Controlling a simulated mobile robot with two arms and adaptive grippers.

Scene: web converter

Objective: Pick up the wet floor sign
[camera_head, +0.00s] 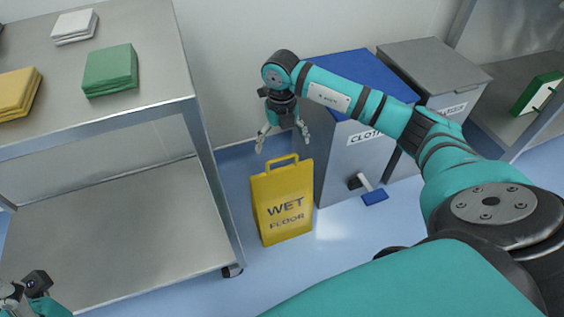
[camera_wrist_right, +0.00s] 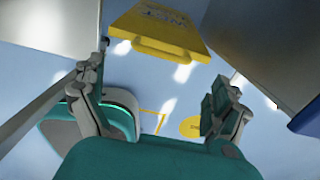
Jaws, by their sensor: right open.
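The yellow wet floor sign (camera_head: 283,222) stands upright on the blue floor between the metal cart and the bins. A loop handle (camera_head: 282,162) is at its top. It also shows at the top of the right wrist view (camera_wrist_right: 170,22), handle toward me. My right gripper (camera_head: 283,143) is open and empty just above the handle, apart from it. Its spread fingers also show in the right wrist view (camera_wrist_right: 162,75). My left gripper (camera_head: 32,285) is partly in view at the lower left corner of the head view, far from the sign; its jaw state is unclear.
A metal cart (camera_head: 120,222) stands left of the sign, with white, green and yellow folded cloths on its top shelf. A grey bin with a blue lid (camera_head: 350,75) and a grey-lidded bin (camera_head: 435,68) stand to the right.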

